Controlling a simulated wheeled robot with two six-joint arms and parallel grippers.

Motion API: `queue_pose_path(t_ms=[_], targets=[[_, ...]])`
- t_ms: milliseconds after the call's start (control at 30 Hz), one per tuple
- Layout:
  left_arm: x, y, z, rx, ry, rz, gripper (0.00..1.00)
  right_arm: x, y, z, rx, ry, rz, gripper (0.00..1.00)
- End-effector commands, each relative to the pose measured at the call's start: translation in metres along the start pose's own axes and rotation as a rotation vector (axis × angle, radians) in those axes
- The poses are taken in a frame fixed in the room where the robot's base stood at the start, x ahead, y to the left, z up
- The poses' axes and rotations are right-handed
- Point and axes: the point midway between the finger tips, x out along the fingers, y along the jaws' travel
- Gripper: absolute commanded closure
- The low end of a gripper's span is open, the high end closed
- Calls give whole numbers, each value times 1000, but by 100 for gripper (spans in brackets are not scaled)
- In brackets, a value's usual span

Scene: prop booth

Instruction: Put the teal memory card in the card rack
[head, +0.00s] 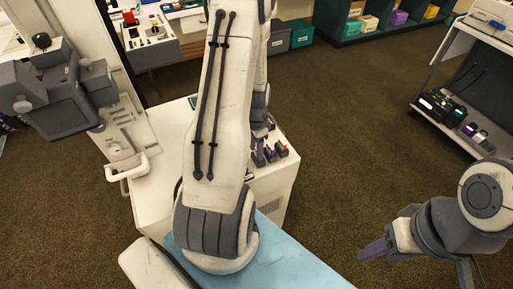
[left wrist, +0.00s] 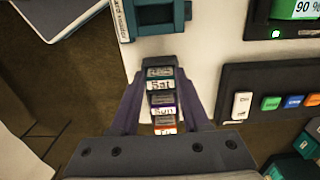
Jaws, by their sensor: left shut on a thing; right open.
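In the head view my left arm hides most of this area. My right gripper (head: 374,250) is open and empty, over the floor.
A white cabinet (head: 155,215) stands under my left arm. In the left wrist view, a panel with coloured buttons (left wrist: 270,103) and a device with a green screen (left wrist: 295,10) are at the right. Another bench (head: 455,120) is at the far right; open brown floor lies between.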

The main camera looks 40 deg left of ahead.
Motion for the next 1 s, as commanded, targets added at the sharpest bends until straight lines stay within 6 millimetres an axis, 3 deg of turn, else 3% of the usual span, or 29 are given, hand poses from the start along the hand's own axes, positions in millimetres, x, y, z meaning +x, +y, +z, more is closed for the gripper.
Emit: queue_pose_path(t_ms=[300, 333, 400, 433, 767, 1000], targets=[[0, 0, 0, 0, 0, 0, 100, 0, 0, 0, 0, 0, 0, 49], [0, 0, 0, 0, 0, 0, 50, 0, 0, 0, 0, 0, 0, 49], [0, 0, 0, 0, 0, 0, 23, 0, 0, 0, 0, 0, 0, 49], [0, 0, 0, 0, 0, 0, 19, 0, 0, 0, 0, 0, 0, 49], [-1, 0, 0, 0, 0, 0, 19, -1, 0, 0, 0, 0, 0, 49], [-16, 0, 0, 0, 0, -1, 19, -14, -1, -1, 0, 0, 0, 49]])
